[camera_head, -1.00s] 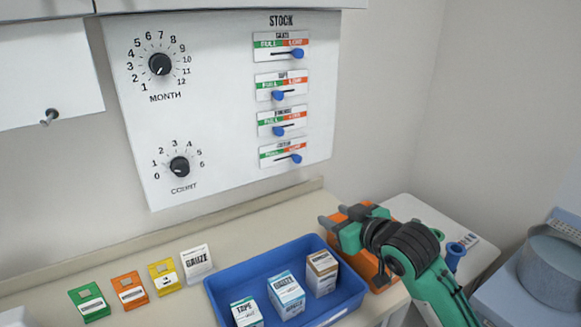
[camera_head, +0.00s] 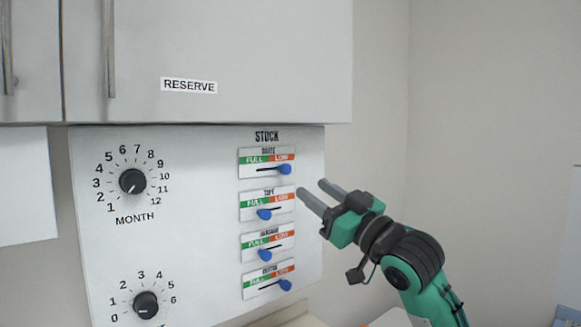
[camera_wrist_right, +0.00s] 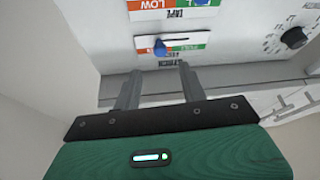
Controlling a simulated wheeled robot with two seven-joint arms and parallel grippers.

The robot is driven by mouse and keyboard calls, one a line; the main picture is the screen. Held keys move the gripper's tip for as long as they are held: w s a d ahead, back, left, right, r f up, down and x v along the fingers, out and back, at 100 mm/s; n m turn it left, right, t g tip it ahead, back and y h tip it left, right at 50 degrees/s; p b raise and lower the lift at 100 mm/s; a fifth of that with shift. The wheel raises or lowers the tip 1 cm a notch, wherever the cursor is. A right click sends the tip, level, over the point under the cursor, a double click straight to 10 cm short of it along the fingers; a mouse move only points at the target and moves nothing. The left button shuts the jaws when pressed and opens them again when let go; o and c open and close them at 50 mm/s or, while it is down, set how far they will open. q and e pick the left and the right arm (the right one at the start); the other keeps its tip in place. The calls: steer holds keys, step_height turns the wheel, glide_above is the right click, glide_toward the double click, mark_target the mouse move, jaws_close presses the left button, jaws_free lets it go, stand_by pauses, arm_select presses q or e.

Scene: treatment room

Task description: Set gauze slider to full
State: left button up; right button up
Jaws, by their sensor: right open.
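The gauze slider is the top one in the STOCK column, with a small blurred label. Its blue knob (camera_head: 285,169) stands at the right, red LOW end of its slot, and green FULL is at the left. My right gripper (camera_head: 312,188) is open and empty, to the right of and slightly below this knob, apart from it. In the right wrist view, which sees the panel upside down, the knob (camera_wrist_right: 160,48) lies just beyond and between the open fingertips (camera_wrist_right: 160,73). My left gripper is not in view.
Below are the tape slider (camera_head: 264,214) and two more sliders. Month dial (camera_head: 133,181) and count dial (camera_head: 146,304) sit at the panel's left. The RESERVE cabinet (camera_head: 260,60) overhangs the panel (camera_head: 205,230). The wall to the right is bare.

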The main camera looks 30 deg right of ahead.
mark_target(288, 171)
steer(key=p+x, duration=0.2)
steer(key=x, duration=0.4)
steer(key=shift+w+r, duration=0.25)
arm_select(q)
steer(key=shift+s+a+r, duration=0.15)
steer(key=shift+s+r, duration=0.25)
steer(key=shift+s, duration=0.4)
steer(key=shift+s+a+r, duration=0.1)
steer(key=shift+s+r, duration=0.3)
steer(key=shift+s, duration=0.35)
arm_select(e)
steer(key=shift+w+a+r, duration=0.15)
steer(key=shift+w+a, duration=0.05)
steer(key=shift+w, duration=0.5)
steer(key=shift+c, duration=0.2)
